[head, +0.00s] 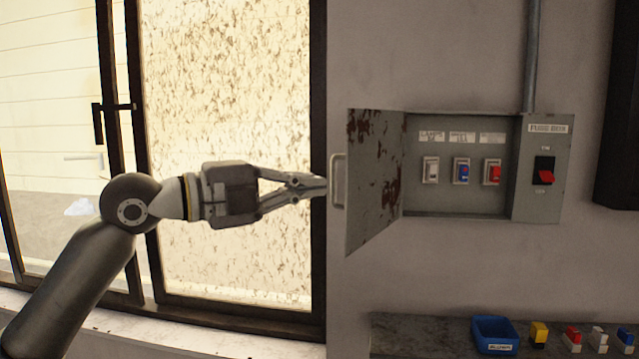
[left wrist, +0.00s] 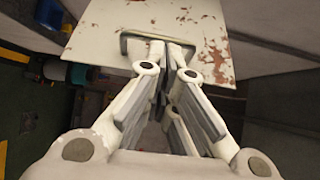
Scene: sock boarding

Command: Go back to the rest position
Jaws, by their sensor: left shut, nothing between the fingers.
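My left gripper (head: 318,187) reaches in from the left in the head view, its fingers pointing right and shut with nothing between them. Its tips are right beside the handle (head: 338,181) of the open, rust-flecked cabinet door (head: 371,185). My right gripper is not in view.
The grey switch box (head: 455,212) holds white, blue and red switches, with a red-black main switch (head: 544,171) at its right. Below, a ledge (head: 420,335) carries a blue bin (head: 494,336) and several coloured switch pieces. A framed window (head: 230,265) stands behind my left arm.

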